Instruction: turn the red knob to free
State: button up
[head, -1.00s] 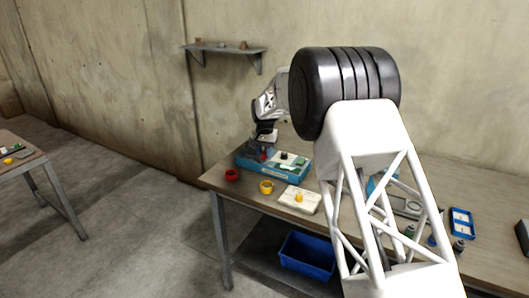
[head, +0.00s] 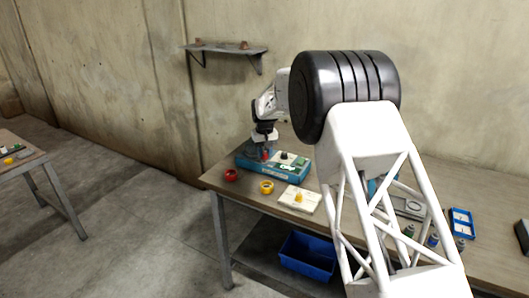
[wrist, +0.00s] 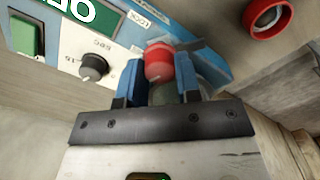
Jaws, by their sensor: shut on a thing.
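The red knob (wrist: 159,62) sits on the blue and white panel box (head: 290,172), near the box's left end in the head view. In the wrist view it lies between the two blue fingers of my gripper (wrist: 160,78), which are shut on it. The word LOCK is printed on the panel beside the knob. The knob's pointer and the rest of its markings are mostly hidden by my fingers. In the head view my gripper comes down onto the box from above, and the knob shows only as a small red spot (head: 265,155).
A black knob (wrist: 93,67) and a green switch (wrist: 27,37) are on the same panel. A red ring (head: 231,175), a yellow ring (head: 267,187) and a white box with a yellow knob (head: 299,199) stand in front. A blue bin (head: 307,256) is below the table.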

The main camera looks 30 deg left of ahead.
aim_at(265, 152)
jog(key=o, duration=0.9)
jog(key=shift+o, duration=0.2)
jog(key=shift+r, duration=0.15)
jog(key=shift+r, duration=3.8)
